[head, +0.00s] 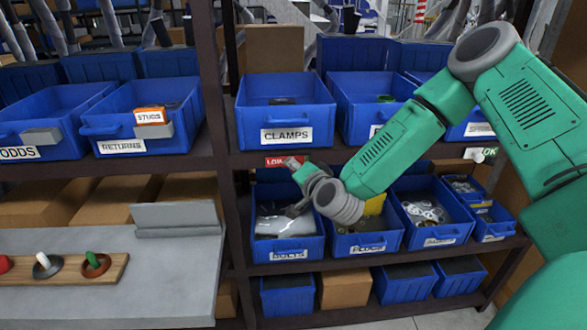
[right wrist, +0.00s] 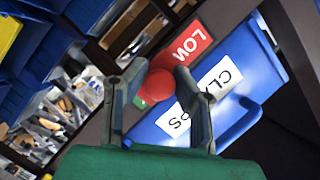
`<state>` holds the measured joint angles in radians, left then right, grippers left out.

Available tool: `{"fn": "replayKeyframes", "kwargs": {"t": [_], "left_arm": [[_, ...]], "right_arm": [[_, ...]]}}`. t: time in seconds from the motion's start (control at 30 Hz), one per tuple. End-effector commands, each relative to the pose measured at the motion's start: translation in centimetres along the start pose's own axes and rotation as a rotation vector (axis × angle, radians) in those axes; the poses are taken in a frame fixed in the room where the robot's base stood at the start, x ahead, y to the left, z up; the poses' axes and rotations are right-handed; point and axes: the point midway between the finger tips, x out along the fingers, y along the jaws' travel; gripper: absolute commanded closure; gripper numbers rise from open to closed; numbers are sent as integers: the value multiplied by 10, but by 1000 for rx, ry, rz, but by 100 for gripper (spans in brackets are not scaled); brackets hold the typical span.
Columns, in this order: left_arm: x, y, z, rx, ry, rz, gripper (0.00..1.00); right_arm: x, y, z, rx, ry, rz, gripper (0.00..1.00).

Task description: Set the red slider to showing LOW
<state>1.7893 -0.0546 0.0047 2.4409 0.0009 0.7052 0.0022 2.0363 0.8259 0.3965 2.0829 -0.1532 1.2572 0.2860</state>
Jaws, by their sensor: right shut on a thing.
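The red slider shows in the right wrist view as a round red knob (right wrist: 161,84) between the two fingers of my right gripper (right wrist: 159,77). The fingers are shut on it from both sides. A red LOW label (right wrist: 187,43) is exposed beside the knob on the shelf edge, with a small green patch on the knob's other side. In the head view the red label (head: 273,162) shows on the shelf edge below the CLAMPS bin. There my right gripper (head: 290,163) is at the label's right end and hides the knob. My left gripper is not in view.
The blue CLAMPS bin (head: 255,112) stands just above the slider. The BOLTS bin (head: 262,246) and other bins sit on the shelf below. A grey table (head: 170,270) stands at lower left.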

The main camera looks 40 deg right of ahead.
Motion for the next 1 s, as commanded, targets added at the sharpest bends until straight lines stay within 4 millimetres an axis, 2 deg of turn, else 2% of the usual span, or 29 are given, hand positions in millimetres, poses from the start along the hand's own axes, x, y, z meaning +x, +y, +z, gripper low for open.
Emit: {"fn": "replayKeyframes", "kwargs": {"t": [0.2,0.43,0.47,0.5,0.83,1.0], "left_arm": [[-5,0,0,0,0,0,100],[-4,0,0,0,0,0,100],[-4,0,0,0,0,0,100],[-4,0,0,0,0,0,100],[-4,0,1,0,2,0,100],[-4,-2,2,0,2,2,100]], "right_arm": [[-6,12,-19,1,6,3,100],[-7,14,-20,1,8,3,100],[-7,14,-20,1,8,4,71],[-7,14,-20,1,8,4,57],[-8,13,-18,0,4,2,57],[-25,12,-17,1,3,2,57]]}}
